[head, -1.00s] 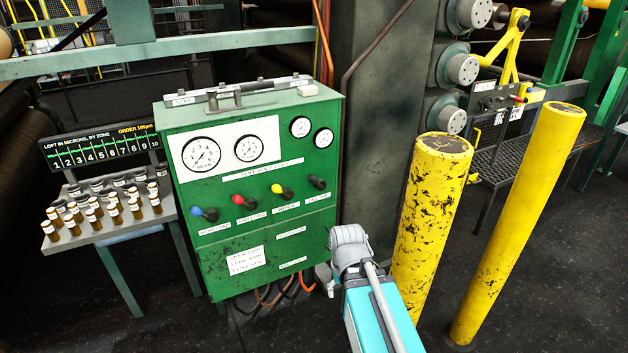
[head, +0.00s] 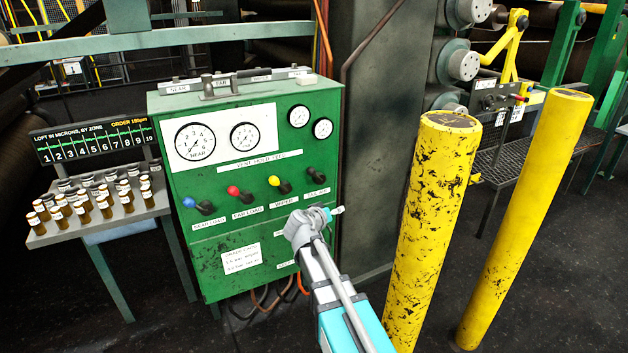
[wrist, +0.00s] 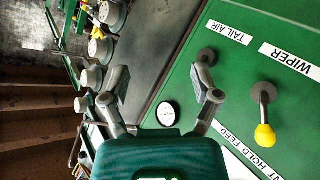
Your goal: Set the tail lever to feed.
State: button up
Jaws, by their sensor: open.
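The green control cabinet (head: 222,231) carries a row of levers under a label strip. The tail lever (head: 316,175), all dark, is rightmost, above the "TAIL AIR" label. In the wrist view its round pivot (wrist: 207,55) shows just beyond the right finger, which hides the rest of the lever. I cannot tell whether they touch, or the lever's exact setting. My gripper (head: 336,211) is below and right of the tail lever in the head view, its fingers hard to make out. In the wrist view my gripper (wrist: 163,88) is open, with nothing between the fingers.
The yellow-knobbed wiper lever (head: 279,184) is the tail lever's neighbour; red (head: 240,195) and blue (head: 197,205) ones follow leftward. Two yellow bollards (head: 436,225) (head: 525,215) stand right of my arm. A dark column (head: 378,130) rises beside the cabinet. A table with vials (head: 130,222) stands left.

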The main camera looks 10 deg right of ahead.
aim_at(310, 174)
jog(key=w+a+r+n+t+y+b, duration=0.2)
jog(key=w+a+t, duration=0.3)
jog(key=w+a, duration=0.3)
jog(key=shift+a+r+n+t+b, duration=0.2)
jog(key=shift+r+n+t+b, duration=0.25)
jog(key=shift+n, duration=0.25)
jog(key=x, duration=1.3)
jog(key=shift+w+d, duration=0.25)
jog(key=shift+w, duration=0.1)
